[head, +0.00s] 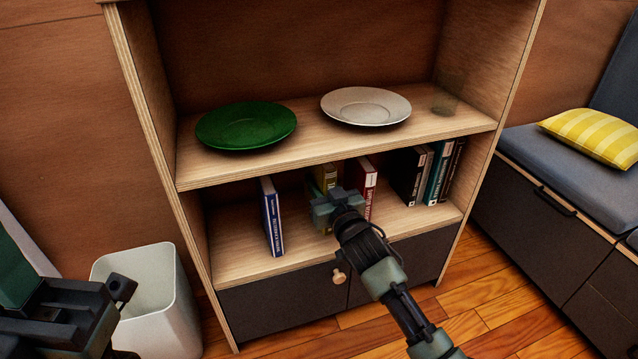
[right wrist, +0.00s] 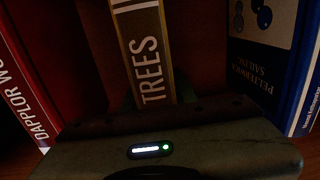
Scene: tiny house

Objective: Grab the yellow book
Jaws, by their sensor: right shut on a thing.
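The yellow book (head: 327,174) stands upright on the lower shelf, largely hidden behind my right gripper (head: 326,208) in the head view. In the right wrist view the book's olive-yellow spine (right wrist: 146,50) reads "TREES" and rises from between the jaws. My right gripper is shut on its lower part. The fingertips are mostly hidden. My left gripper (head: 105,300) shows only in part at the lower left, away from the shelf, and its jaw state is unclear.
A blue book (head: 271,216) stands left of the yellow one and a red book (head: 367,187) right of it. Several more books (head: 430,175) stand farther right. The upper shelf holds a green plate (head: 246,125), a pale plate (head: 366,105) and a glass (head: 446,97). A white bin (head: 175,310) stands at left.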

